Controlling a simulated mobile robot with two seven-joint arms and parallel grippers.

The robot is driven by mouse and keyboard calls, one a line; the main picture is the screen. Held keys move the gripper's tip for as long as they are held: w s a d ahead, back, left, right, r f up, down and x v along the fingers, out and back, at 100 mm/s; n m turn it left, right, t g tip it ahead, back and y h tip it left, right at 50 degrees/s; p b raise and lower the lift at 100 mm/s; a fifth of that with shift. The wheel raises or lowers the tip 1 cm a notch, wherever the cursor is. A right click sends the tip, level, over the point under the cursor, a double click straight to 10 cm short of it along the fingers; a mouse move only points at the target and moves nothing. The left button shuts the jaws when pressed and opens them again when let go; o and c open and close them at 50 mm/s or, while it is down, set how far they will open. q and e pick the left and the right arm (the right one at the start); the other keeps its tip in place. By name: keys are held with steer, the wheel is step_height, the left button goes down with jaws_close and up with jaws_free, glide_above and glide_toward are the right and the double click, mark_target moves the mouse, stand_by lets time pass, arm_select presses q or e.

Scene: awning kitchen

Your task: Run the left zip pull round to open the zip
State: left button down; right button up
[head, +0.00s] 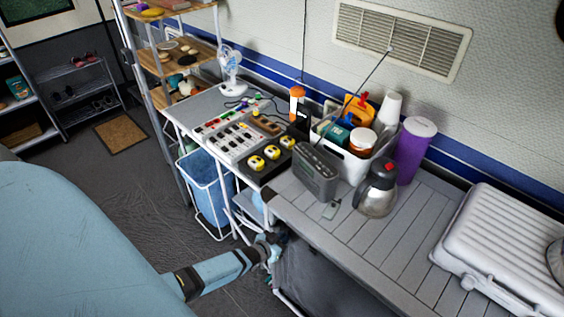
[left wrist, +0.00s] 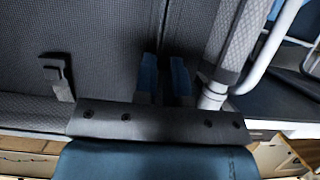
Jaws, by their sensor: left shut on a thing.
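A dark grey fabric panel (head: 325,285) hangs below the front of the slatted table. My left gripper (head: 275,246) is at the panel's upper left edge, beside the white frame leg. In the left wrist view, the two blue fingers of my left gripper (left wrist: 165,78) point at the dark fabric (left wrist: 110,40). They are shut on the left zip pull, which is mostly lost in the dark between them. A dark tab with a hooked top (left wrist: 57,75) stands apart to the left; I cannot tell what it is.
A pale frame tube (left wrist: 262,50) runs close to the right of my fingers. A blue bin (head: 207,190) stands left of my gripper.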

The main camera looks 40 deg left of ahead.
arm_select(q)
step_height(320, 180, up, 3)
steer(key=shift+f+p, duration=0.1)
steer(key=shift+p, duration=0.65)
steer(key=shift+w, duration=0.1)
steer(key=c, duration=1.4)
jaws_free()
steer(key=shift+c, duration=0.2)
steer(key=shift+o, duration=1.3)
steer(key=shift+r, duration=0.25)
steer(key=shift+s+f, duration=0.1)
steer(key=shift+s, duration=0.15)
steer(key=v, duration=1.3)
steer(key=shift+s, duration=0.35)
